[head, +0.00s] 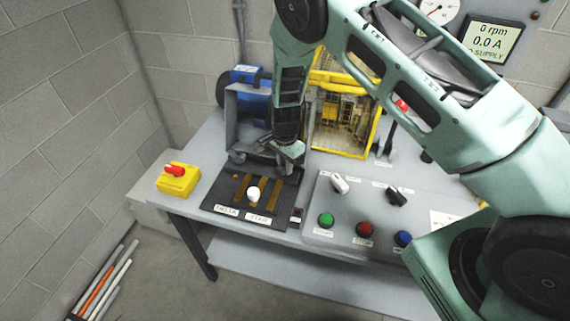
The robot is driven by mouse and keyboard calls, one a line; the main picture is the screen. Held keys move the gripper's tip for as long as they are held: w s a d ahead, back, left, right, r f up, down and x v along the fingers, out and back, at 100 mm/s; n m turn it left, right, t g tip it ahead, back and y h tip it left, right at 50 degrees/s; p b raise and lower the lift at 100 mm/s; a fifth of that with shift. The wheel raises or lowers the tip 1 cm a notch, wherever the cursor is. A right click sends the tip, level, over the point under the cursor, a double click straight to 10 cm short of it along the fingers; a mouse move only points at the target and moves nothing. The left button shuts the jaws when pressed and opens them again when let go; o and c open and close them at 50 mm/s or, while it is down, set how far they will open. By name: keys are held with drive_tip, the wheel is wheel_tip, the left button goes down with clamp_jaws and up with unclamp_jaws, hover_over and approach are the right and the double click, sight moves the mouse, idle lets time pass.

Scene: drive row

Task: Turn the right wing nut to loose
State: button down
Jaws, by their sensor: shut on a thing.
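My gripper (288,155) points down at the back right of the black plate, at the foot of the grey motor stand (245,115). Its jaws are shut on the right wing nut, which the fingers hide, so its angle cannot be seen. A grey wing-nut-like part (238,157) shows to the left of my gripper, at the other side of the stand. The blue motor (252,96) sits behind the stand.
In front lies a black plate (222,200) with brass strips and a white knob (253,194). A yellow box with a red switch (178,180) is at left. A yellow cage (343,120) stands close right of my gripper. A button panel (345,215) is at front right.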

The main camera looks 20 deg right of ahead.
drive_tip(key=n+b, duration=0.2)
drive_tip(key=n, duration=0.1)
drive_tip(key=shift+f, duration=0.1)
drive_tip(key=n+b, duration=0.2)
drive_tip(key=n, duration=0.1)
drive_tip(key=shift+n, duration=0.4)
drive_tip(key=n+b, duration=0.1)
drive_tip(key=n, duration=0.2)
drive_tip(key=shift+n+b, duration=0.3)
drive_tip(key=n+b, duration=0.1)
drive_tip(key=n, duration=0.2)
drive_tip(key=n+b, duration=0.1)
drive_tip(key=n, duration=0.4)
drive_tip(key=shift+n, duration=0.4)
drive_tip(key=shift+r+n, duration=0.2)
drive_tip(key=shift+n, duration=2.1)
